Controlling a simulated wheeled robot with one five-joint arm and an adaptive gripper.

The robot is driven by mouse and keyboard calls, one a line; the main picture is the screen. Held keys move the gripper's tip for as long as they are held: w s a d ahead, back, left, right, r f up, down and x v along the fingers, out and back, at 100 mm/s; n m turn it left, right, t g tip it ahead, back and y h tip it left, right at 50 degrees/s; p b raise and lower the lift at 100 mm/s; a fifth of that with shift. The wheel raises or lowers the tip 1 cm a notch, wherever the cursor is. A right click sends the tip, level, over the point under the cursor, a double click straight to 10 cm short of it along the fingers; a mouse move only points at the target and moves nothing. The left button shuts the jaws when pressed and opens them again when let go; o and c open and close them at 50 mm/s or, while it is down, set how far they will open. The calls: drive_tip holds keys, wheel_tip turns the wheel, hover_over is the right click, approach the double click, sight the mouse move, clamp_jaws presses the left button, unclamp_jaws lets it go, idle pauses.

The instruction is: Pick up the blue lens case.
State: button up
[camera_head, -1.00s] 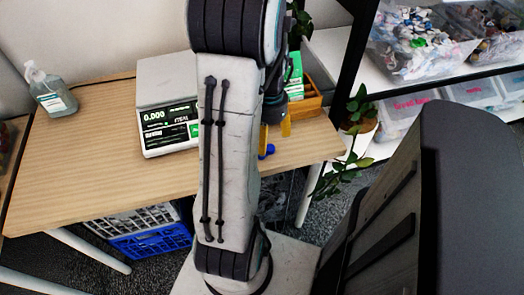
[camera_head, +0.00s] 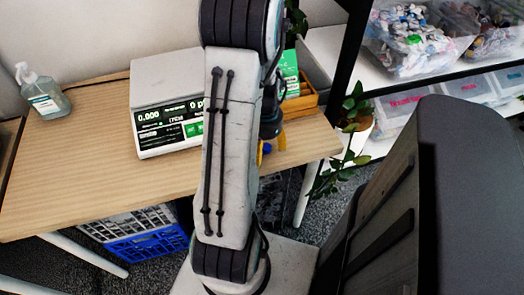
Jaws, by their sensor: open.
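The blue lens case (camera_head: 267,149) is a small blue patch on the wooden table, right of the scale. My arm hides part of it. My gripper (camera_head: 271,146) is over the right part of the table, with yellow fingertips showing on either side of the blue patch. The gripper is open. The left fingertip is mostly hidden behind my arm link, and I cannot tell whether either finger touches the case.
A white scale (camera_head: 165,100) stands left of my arm on the wooden table (camera_head: 90,150). A sanitizer bottle (camera_head: 42,95) is at the far left. A wooden box (camera_head: 300,102) with a green-and-white card (camera_head: 289,72) stands behind the gripper. A potted plant (camera_head: 352,120) is beyond the right edge.

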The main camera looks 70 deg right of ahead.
drive_tip(key=shift+f, duration=0.5)
drive_tip(key=shift+o, duration=0.2)
drive_tip(key=c, duration=0.9)
